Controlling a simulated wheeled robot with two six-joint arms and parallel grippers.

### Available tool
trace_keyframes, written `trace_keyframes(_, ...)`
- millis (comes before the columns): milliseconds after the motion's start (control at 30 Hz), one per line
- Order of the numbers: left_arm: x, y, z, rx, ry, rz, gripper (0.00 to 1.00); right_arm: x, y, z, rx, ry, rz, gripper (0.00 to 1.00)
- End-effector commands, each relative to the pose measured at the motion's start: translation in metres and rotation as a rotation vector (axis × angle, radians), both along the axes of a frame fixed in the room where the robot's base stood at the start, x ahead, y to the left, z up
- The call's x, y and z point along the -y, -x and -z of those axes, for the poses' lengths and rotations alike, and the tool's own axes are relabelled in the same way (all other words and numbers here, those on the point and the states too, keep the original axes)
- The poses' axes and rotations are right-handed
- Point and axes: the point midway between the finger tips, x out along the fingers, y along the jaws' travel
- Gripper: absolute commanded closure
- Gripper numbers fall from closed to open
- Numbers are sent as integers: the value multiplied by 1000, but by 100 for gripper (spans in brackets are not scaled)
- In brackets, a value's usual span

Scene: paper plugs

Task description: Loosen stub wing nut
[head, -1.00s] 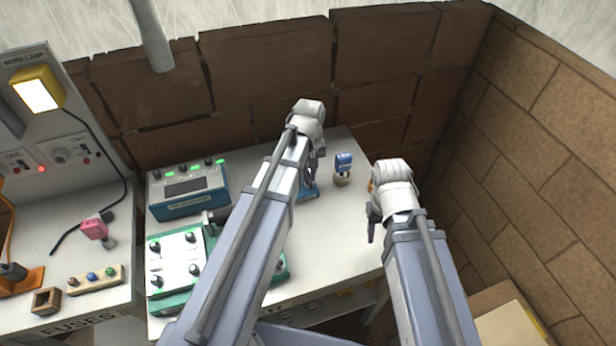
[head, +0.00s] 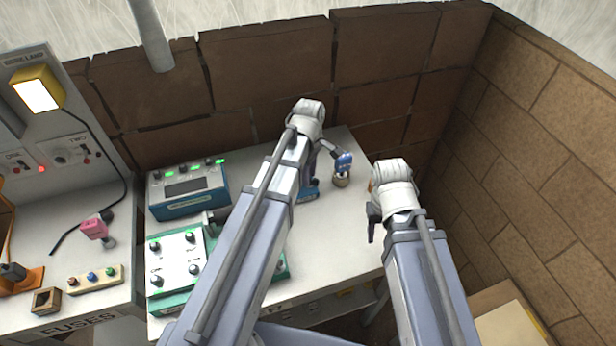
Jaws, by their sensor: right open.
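A small blue piece (head: 344,162), which looks like the wing nut, sits on top of a short tan stub (head: 341,180) on the white bench. My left gripper (head: 328,157) is just left of the blue piece, with a grey finger reaching to its upper left side. I cannot tell whether they touch, or whether the gripper is open or shut, as my arm hides part of it. My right gripper (head: 374,222) is open and empty, to the right of the stub and nearer to me.
A blue device (head: 187,205) with green lights and a green-framed panel (head: 180,258) with black knobs stand left of my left arm. A blue object (head: 308,194) lies partly hidden beside that arm. An orange thing (head: 373,186) shows behind my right gripper. Brick walls close the back and right.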

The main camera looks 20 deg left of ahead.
Motion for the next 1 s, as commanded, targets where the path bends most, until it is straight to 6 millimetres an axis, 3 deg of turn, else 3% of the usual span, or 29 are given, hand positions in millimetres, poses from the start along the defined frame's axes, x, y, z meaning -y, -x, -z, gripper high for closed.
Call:
trace_keyframes(567, 0, 0, -2, 0, 0, 1, 62, 0, 0, -2, 0, 0, 0, 50)
trace_keyframes(1000, 0, 0, -30, 0, 0, 2, 62, 0, 0, -30, 0, 0, 0, 50)
